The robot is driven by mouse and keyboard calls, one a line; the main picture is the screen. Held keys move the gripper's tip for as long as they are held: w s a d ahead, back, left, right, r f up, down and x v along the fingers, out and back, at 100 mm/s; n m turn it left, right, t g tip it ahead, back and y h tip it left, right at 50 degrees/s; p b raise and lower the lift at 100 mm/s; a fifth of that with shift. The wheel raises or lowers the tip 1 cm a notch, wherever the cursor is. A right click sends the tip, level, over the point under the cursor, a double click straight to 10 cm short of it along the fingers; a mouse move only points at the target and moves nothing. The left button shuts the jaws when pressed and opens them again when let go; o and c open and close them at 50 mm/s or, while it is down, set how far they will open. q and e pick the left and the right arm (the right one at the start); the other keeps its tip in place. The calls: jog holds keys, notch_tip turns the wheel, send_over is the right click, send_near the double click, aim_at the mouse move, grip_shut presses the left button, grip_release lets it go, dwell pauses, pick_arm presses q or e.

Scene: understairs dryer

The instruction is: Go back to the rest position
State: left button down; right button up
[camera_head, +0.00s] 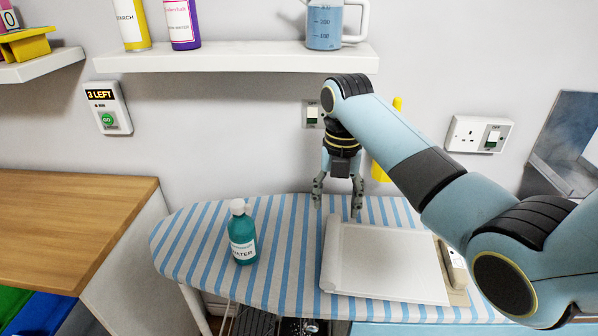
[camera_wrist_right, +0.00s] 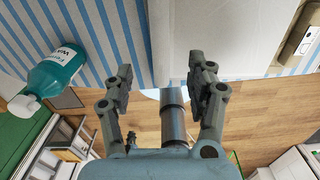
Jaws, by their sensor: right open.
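My right gripper (camera_head: 338,196) hangs fingers down over the back part of the striped ironing board (camera_head: 204,253). It is open, with nothing between its fingers. The right wrist view also shows its two fingers (camera_wrist_right: 161,88) spread apart and empty. My right arm reaches in from the right side of the head view. My left gripper is not in view.
A teal bottle (camera_head: 242,236) with a white cap stands on the board, left of my right gripper. A white flat panel (camera_head: 390,262) lies on the board to the right. Above is a white shelf (camera_head: 230,62) with a measuring jug (camera_head: 325,27). A wooden worktop (camera_head: 70,225) is at left.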

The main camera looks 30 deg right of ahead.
jog(key=s+a+r+m+t, duration=0.2)
jog(key=s+m, duration=1.1)
jog(key=m, duration=0.1)
jog(key=s+a+r+m+t, duration=0.1)
jog(key=s+r+m+t, duration=0.15)
jog(key=s+m, duration=1.1)
notch_tip(320, 180, down, 35)
jog(key=s+d+g+b, duration=0.2)
jog(key=b, duration=0.7)
jog(key=s+f+b, duration=0.3)
jog(key=s+f, duration=0.6)
jog(key=f, duration=0.2)
jog(key=s+d+f+g+b, duration=0.1)
jog(key=s+f+b, duration=0.2)
jog(key=s+f, duration=0.6)
notch_tip(320, 180, down, 3)
jog(key=shift+s+f+m+h+b, duration=0.1)
jog(key=shift+s+m+h+b, duration=0.05)
jog(key=shift+m+h+b, duration=0.2)
